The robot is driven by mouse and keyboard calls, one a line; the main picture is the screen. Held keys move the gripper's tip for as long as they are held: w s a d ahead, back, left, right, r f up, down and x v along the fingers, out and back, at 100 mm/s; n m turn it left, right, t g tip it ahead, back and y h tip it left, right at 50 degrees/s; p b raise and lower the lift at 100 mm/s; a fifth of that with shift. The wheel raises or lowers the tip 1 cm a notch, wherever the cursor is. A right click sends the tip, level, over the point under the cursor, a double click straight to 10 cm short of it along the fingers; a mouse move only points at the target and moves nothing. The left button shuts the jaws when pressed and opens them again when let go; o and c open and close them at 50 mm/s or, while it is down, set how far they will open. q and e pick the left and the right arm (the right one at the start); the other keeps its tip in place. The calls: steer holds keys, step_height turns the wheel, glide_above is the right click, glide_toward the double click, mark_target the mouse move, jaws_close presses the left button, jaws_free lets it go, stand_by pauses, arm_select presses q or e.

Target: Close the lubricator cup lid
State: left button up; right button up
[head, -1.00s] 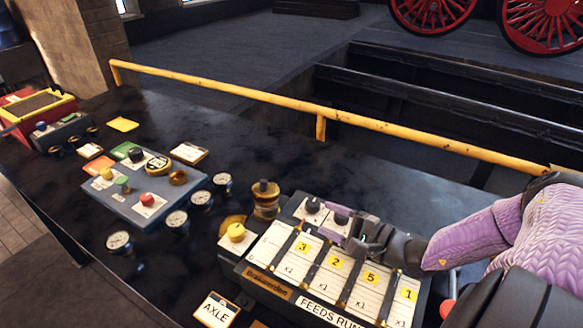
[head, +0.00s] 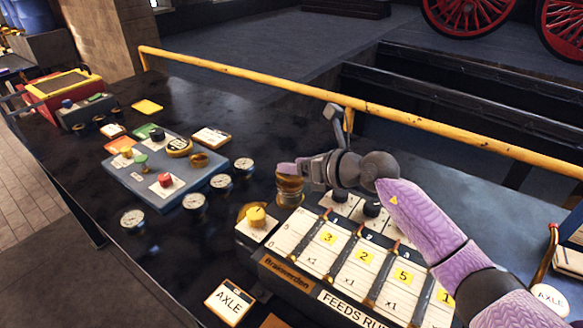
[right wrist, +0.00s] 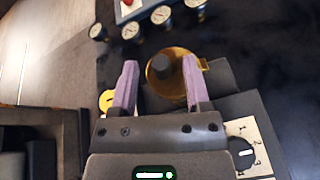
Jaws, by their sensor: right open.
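The brass lubricator cup (head: 290,192) stands at the far left corner of the feed panel. In the right wrist view, the round brass cup (right wrist: 170,88) has a dark round knob or cap at it; I cannot tell the lid's exact position. My right gripper (head: 289,169) is at the top of the cup and partly hides it. In the right wrist view, the two purple fingers of the right gripper (right wrist: 160,66) are apart, one on each side of the dark cap, with nothing clearly held. My left gripper is out of view.
The feed panel (head: 318,262) with numbered strips lies under my right arm. A yellow knob (head: 256,216) is left of the cup. Gauges (head: 221,182) and a blue button box (head: 132,182) stand farther left. A yellow rail (head: 420,118) runs behind the bench.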

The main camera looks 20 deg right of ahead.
steer(key=shift+x, duration=1.15)
steer(key=shift+c, duration=0.2)
jaws_close()
steer(key=shift+s+a+f+n+t+h+p, duration=0.15)
steer(key=shift+n+t+h+p, duration=0.1)
steer(key=shift+n+p, duration=0.3)
steer(key=shift+s+a+n+t+h+p, duration=0.15)
steer(key=shift+s+n+h+p, duration=0.15)
steer(key=shift+p, duration=0.3)
steer(key=shift+w+f+n, duration=0.1)
steer(key=shift+f+n, duration=0.15)
steer(key=shift+f, duration=0.2)
